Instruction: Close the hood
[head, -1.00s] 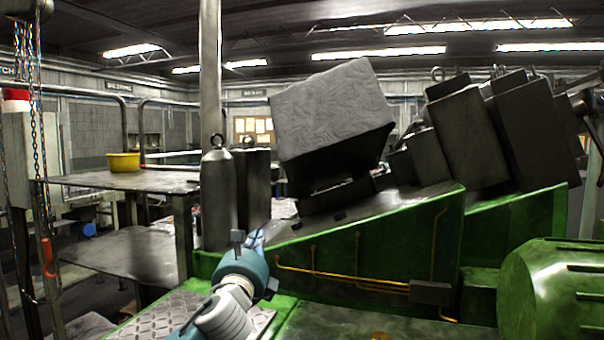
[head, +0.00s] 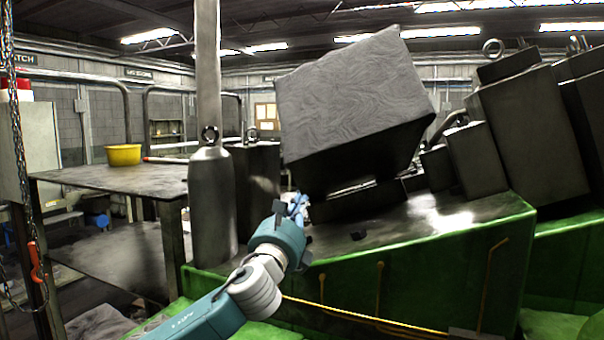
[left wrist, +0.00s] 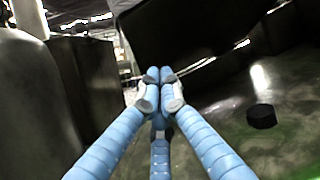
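The hood (head: 350,95) is a large grey box with a swirled top, tilted up over the green machine (head: 420,265). A dark gap shows beneath it. In the left wrist view the hood's dark underside (left wrist: 195,30) fills the upper right. My left gripper (head: 298,200) is just below the hood's lower left edge and looks apart from it. In the left wrist view its blue fingers (left wrist: 160,75) have their tips together, with nothing seen between them. My right gripper is in neither view.
A grey post (head: 212,205) stands close left of my left gripper, with a dark block (head: 258,185) behind it. A metal table (head: 110,178) with a yellow bowl (head: 123,155) is at the left. Dark blocks (head: 535,135) stand right of the hood.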

